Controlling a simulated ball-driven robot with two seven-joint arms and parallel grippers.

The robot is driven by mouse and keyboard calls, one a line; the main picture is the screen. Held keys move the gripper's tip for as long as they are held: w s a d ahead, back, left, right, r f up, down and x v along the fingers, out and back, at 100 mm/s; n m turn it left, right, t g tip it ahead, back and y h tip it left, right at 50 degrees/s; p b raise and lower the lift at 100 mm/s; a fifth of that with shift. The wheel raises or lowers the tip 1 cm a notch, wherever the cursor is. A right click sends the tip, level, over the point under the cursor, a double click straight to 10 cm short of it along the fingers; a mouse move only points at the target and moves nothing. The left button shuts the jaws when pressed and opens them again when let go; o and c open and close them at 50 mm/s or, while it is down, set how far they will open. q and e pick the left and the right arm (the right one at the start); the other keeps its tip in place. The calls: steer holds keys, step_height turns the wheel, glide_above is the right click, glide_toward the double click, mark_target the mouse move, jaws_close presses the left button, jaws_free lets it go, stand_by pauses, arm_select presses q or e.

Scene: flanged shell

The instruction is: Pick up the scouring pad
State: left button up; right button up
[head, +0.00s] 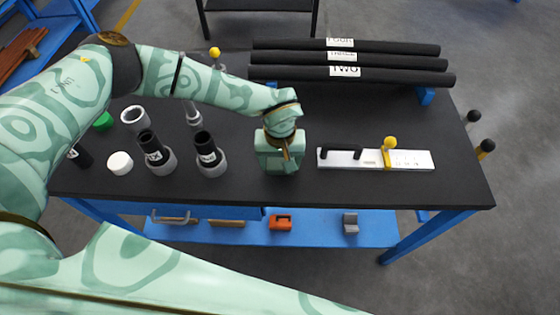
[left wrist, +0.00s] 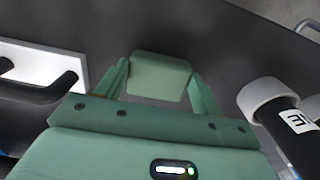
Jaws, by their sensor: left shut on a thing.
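The scouring pad (left wrist: 160,76) is a pale green block between the two fingers of my left gripper in the left wrist view. My left gripper (left wrist: 160,85) is shut on it, one finger at each side. In the head view my left gripper (head: 280,157) points down over the front middle of the black table, and its green body hides the pad. I cannot tell whether the pad touches the table. My right gripper is not in view.
A white plate (head: 415,160) with a black handle and yellow-knobbed lever lies right of the gripper. Grey-collared black tubes (head: 207,150) stand left, beside a white cap (head: 120,163). Long labelled black tubes (head: 350,75) lie behind. The table's front edge is close.

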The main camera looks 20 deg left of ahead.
arm_select(q)
step_height(320, 180, up, 3)
steer(key=shift+f+p, duration=0.2)
steer(key=shift+p, duration=0.1)
steer(key=w+d+r+b, duration=0.2)
steer(key=w+d+r, duration=0.7)
steer(key=w+r, duration=0.1)
steer(key=shift+d, duration=0.35)
